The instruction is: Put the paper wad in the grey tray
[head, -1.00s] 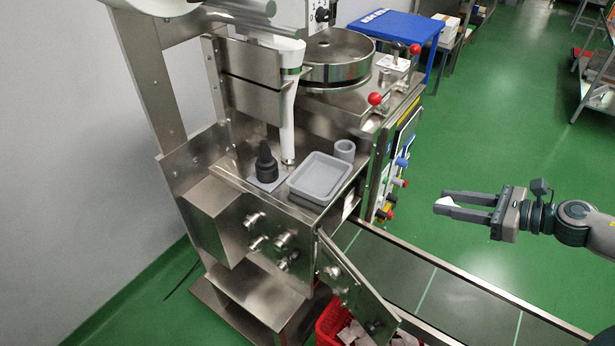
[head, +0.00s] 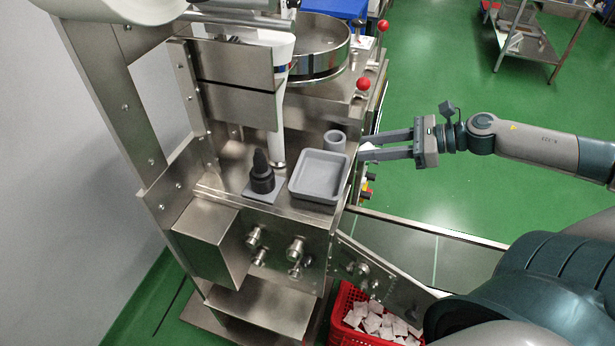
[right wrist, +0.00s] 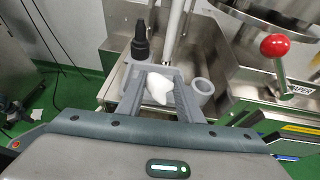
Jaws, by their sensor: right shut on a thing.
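The white crumpled paper wad (right wrist: 158,88) is held between the two fingers of my right gripper (right wrist: 157,82) in the right wrist view. In the head view the right gripper (head: 363,147) reaches in from the right, its fingertips just right of the grey tray (head: 318,177); the wad is hardly visible there. The tray is a shallow rectangular tray on the machine's steel ledge. In the right wrist view the tray lies beyond the wad, partly hidden by the wad and fingers. My left gripper is not in view.
A grey cup (head: 335,141) stands behind the tray, near the fingertips. A black bottle (head: 262,174) stands on a grey pad left of the tray. A red knob (head: 363,84) rises behind the gripper. A red crate (head: 346,300) with packets is below.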

